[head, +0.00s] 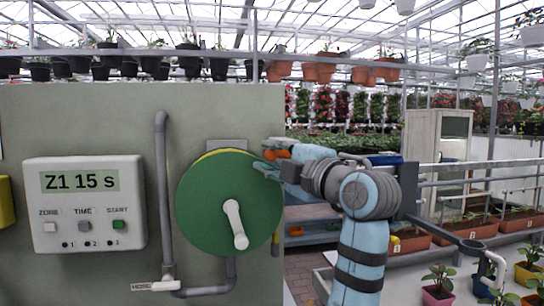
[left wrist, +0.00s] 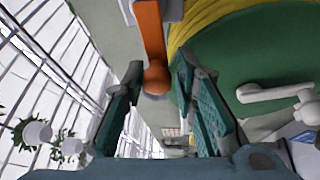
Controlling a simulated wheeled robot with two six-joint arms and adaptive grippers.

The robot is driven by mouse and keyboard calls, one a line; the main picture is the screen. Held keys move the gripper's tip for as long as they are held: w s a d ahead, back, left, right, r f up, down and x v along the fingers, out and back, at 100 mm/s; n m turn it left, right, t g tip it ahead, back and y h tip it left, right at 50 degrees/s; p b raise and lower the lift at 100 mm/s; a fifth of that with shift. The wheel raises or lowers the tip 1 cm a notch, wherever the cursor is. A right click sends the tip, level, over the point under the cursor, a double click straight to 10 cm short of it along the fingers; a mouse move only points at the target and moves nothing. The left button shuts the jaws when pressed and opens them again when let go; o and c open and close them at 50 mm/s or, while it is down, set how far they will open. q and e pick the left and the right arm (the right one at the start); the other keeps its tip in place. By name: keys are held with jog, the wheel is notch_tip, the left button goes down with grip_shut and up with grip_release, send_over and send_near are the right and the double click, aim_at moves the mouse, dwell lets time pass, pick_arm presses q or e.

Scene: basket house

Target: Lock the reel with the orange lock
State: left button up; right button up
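The reel is a green disc (head: 222,212) with a yellow edge and a white crank handle (head: 235,224), mounted on a grey wall panel. The orange lock (head: 277,154) sits at the reel's upper right, mostly hidden by my left gripper (head: 270,158). In the left wrist view the lock (left wrist: 150,35) is an orange lever with a rounded end. The left gripper (left wrist: 158,72) is open, with its two fingers on either side of that rounded end and gaps visible. The reel also shows there (left wrist: 270,55), beside the right-hand finger. My right gripper is not in view.
A control box (head: 84,204) reading "Z1 15 s" is on the panel (head: 120,120) left of the reel. A grey pipe (head: 162,190) runs between them. Potted plants (head: 440,285) and railings stand at the right. Hanging pots (left wrist: 35,132) show in the left wrist view.

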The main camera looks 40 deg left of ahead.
pick_arm(q)
jog(key=shift+o, duration=0.8)
jog(key=v, duration=0.7)
jog(key=shift+d, duration=0.3)
jog(key=shift+s+a, duration=0.15)
